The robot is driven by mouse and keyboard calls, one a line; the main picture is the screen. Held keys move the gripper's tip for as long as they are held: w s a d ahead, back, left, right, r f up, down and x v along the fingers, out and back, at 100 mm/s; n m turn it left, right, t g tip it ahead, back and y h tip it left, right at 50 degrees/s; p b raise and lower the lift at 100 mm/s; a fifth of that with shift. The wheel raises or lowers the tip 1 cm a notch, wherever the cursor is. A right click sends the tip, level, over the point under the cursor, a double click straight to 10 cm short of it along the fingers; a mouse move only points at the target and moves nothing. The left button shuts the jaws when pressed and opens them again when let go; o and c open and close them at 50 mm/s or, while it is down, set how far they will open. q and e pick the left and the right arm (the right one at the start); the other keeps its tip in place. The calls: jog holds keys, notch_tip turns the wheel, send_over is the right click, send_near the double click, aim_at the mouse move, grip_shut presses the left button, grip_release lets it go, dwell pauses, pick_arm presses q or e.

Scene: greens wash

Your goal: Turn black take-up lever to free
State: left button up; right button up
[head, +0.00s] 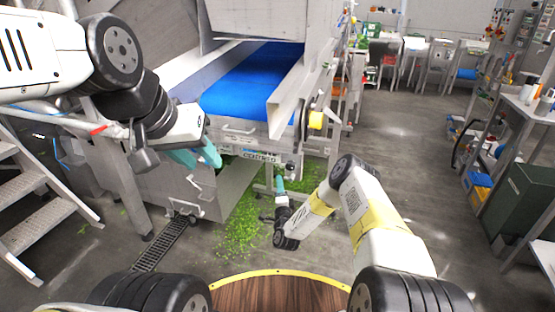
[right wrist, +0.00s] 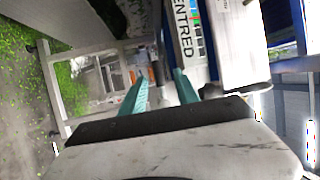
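The conveyor (head: 240,135) with a blue belt stands ahead, and a label reading "CENTRED" (right wrist: 184,38) is on its near end. I cannot clearly make out the black take-up lever; a small dark knob-like part (right wrist: 211,91) shows beside the right finger in the right wrist view, and I cannot tell if it is the lever. My right gripper (right wrist: 158,88) is open, its teal fingers apart with nothing visibly held. In the head view, my right gripper (head: 280,186) is just below the conveyor's near end. My left gripper (head: 197,157) is at the conveyor's left side, its teal fingers apart and empty.
Green leaf scraps (head: 240,225) lie on the floor under the conveyor, next to a drain grate (head: 160,247). Metal steps (head: 45,205) stand at the left.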

jog(key=x, duration=0.8)
jog(key=shift+f, duration=0.15)
grip_shut()
dwell(1.2)
